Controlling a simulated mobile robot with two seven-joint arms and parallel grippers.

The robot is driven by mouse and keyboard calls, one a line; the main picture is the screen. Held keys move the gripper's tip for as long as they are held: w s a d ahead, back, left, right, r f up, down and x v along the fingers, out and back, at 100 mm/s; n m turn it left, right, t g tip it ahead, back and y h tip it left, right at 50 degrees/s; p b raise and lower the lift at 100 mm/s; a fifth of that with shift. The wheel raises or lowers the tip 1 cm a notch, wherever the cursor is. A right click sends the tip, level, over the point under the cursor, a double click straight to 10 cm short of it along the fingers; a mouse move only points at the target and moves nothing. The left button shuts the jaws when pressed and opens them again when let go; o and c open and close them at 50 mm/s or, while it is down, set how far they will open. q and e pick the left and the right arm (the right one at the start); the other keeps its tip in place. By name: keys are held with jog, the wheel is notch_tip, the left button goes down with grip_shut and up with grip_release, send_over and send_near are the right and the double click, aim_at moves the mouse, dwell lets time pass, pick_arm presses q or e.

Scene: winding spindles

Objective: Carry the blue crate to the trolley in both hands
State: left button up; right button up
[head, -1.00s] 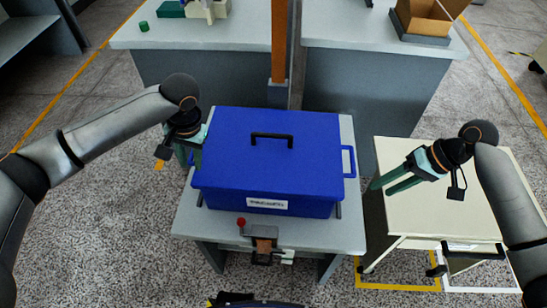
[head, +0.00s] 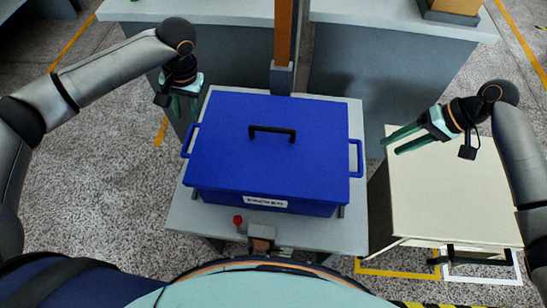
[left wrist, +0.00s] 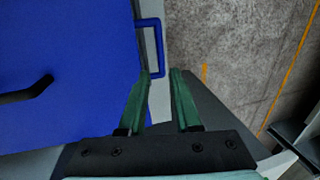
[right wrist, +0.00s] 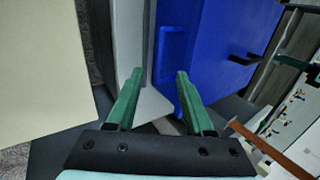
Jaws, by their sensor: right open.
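The blue crate (head: 220,150) sits shut on a grey stand (head: 178,215), with a black grip on its lid and a white label on its front. Its left handle (head: 189,140) and right handle (head: 356,158) are both free. My left gripper (head: 184,110) is open and empty just beyond the left handle; in the left wrist view that handle (left wrist: 158,45) lies just ahead of the fingertips (left wrist: 160,75). My right gripper (head: 391,145) is open and empty, right of the right handle, which also shows in the right wrist view (right wrist: 170,40). The cream-topped trolley (head: 450,200) stands at the right.
A red knob (head: 237,221) stands at the stand's front edge. An orange post (head: 284,35) rises behind the crate, before a grey bench (head: 370,75). The trolley top is clear. Yellow and white floor markings (head: 385,270) lie around the trolley's front.

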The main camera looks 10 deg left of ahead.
aim_at(188, 135)
pick_arm(q)
jog(key=x, duration=1.1)
jog(key=shift+f, duration=0.3)
pick_arm(e)
jog(key=x, duration=1.1)
jog(key=shift+a+f, duration=0.2)
jog(key=shift+f, duration=0.1)
pick_arm(q)
grip_shut()
pick_arm(e)
jog(key=c, duration=0.6)
grip_shut()
pick_arm(q)
jog(key=shift+a, duration=0.1)
jog(key=shift+w+r, duration=0.1)
jog(key=shift+r, duration=0.05)
pick_arm(e)
jog(key=shift+w+r, duration=0.1)
